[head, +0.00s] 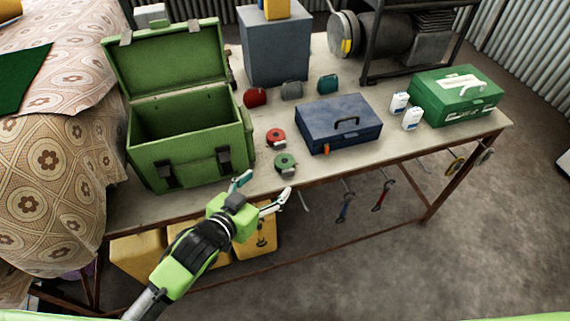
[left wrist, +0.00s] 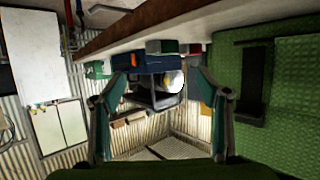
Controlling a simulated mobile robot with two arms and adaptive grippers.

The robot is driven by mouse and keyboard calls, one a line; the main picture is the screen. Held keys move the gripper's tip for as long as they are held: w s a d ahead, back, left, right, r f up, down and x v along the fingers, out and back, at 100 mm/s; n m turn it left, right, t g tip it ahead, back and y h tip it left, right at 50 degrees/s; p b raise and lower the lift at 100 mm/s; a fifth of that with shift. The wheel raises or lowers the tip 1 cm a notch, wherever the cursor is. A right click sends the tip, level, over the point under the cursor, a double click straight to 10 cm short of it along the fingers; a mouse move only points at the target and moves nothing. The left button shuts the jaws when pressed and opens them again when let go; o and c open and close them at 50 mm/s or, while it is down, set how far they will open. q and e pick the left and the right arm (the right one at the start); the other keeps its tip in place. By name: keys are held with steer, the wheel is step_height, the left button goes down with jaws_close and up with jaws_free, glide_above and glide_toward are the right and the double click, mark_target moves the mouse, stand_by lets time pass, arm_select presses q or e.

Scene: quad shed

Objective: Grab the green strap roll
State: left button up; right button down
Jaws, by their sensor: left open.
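The green strap roll (head: 285,162) lies on the workbench near its front edge, just in front of a red strap roll (head: 276,138). My left gripper (head: 263,190) is open and empty at the bench's front edge, with its fingers spread, short of the green roll and apart from it. In the left wrist view the two open fingers (left wrist: 158,82) frame the blue toolbox and the shed wall beyond. My right gripper is not in view.
An open green case (head: 180,137) stands left of the rolls, and a blue toolbox (head: 338,124) right of them. Red, grey and teal items (head: 292,90) sit behind. A closed green toolbox (head: 455,94) and two white bottles (head: 405,111) are farther right. Tools hang below the bench.

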arm_select(q)
glide_toward(286, 163)
steer(key=x, duration=0.5)
steer(key=shift+s+d+f, duration=0.1)
steer(key=shift+f, duration=0.1)
steer(key=shift+p+x, duration=0.7)
steer(key=shift+x, duration=1.95)
steer(key=shift+r, duration=0.15)
steer(key=c, duration=1.3)
